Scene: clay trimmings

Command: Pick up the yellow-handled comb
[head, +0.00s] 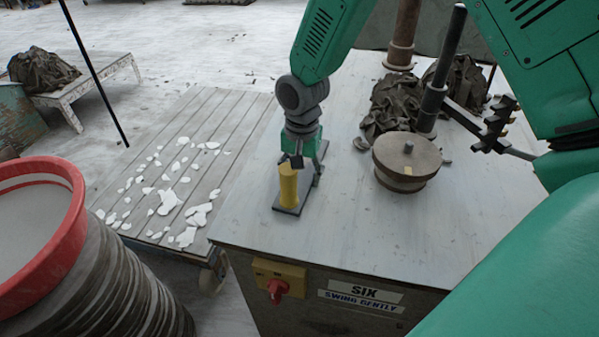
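The yellow-handled comb (288,184) is on the pale top of the cabinet, near its left edge. Its thick yellow handle stands up from a flat dark part that rests on the surface. My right gripper (306,170) points down at the handle, its fingers apart. One dark fingertip is at the top of the handle and the other reaches down on its right side. I cannot tell whether either finger touches it. My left gripper is not in view.
A round wooden wheel (407,158) stands right of the comb, with dark crumpled cloth (393,104) and a black post (443,58) behind. A slatted platform (229,142) with white shards is left. A red-rimmed tub (63,250) stands front left. The cabinet top (345,225) is clear in front.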

